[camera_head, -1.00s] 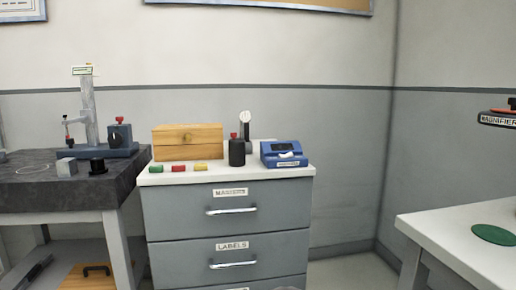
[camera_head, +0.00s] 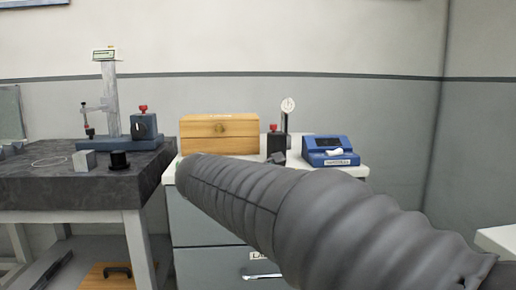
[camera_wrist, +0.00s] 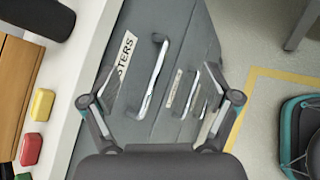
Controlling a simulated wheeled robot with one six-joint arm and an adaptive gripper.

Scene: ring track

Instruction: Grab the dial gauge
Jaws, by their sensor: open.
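The dial gauge (camera_head: 288,106) has a round white face on a dark upright stem. My gripper is hidden in the head view, where my dark ribbed arm crosses the cabinet. In the wrist view my gripper (camera_wrist: 162,85) is open and empty, its fingers spread over the drawer fronts and handles. The dial gauge cannot be made out in the wrist view.
A wooden box (camera_head: 220,135) and a blue device (camera_head: 330,151) stand either side of the gauge. Yellow (camera_wrist: 42,104) and red (camera_wrist: 31,150) blocks lie near the cabinet edge. A dark stone table (camera_head: 60,185) with a column stand (camera_head: 111,100) is at left.

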